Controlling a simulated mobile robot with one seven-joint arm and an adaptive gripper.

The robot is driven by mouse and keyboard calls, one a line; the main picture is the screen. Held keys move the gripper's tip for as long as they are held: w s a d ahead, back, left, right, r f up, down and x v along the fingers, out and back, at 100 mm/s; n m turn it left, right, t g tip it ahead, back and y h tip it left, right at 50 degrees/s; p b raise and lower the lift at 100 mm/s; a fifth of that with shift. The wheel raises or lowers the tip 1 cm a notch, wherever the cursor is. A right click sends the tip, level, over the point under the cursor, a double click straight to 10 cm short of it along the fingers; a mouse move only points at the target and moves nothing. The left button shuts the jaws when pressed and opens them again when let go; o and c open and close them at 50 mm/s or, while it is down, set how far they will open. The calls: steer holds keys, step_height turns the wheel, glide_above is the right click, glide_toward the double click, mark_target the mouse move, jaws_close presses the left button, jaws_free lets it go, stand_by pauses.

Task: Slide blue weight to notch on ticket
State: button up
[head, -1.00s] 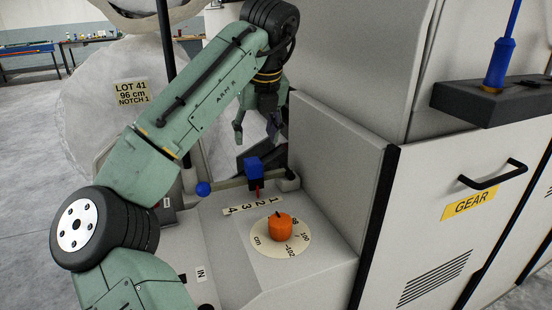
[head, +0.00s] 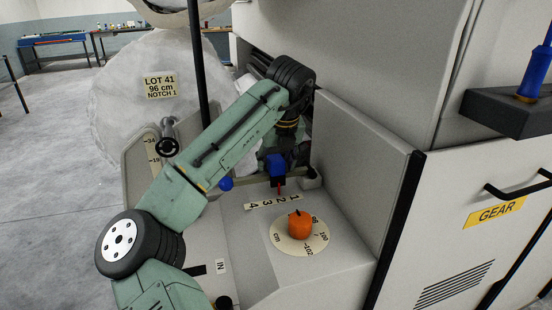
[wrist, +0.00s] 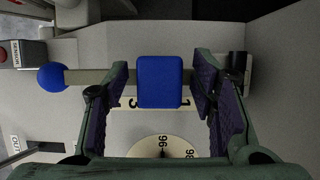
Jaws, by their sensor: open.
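The blue weight (head: 277,166) sits on a bar above the strip numbered 1 to 4 (head: 273,202). Its red pointer (head: 279,188) appears near the 2 in the head view. In the wrist view the weight (wrist: 160,80) hides the middle of the strip, with 3 showing on its left and 1 on its right. My gripper (wrist: 163,76) is open, one finger on each side of the weight, with visible gaps; the right gap looks wider. In the head view my arm partly hides the gripper. The ticket (head: 159,87) reads LOT 41, 96 cm, NOTCH 1.
The bar ends in a blue ball (wrist: 52,77) on the left and a dark bracket (wrist: 238,72) on the right. An orange knob (head: 300,224) stands on a cm dial (head: 281,242) in front. A tall panel (head: 360,150) bounds the right side.

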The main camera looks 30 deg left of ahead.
steer(key=shift+c, duration=0.6)
jaws_close()
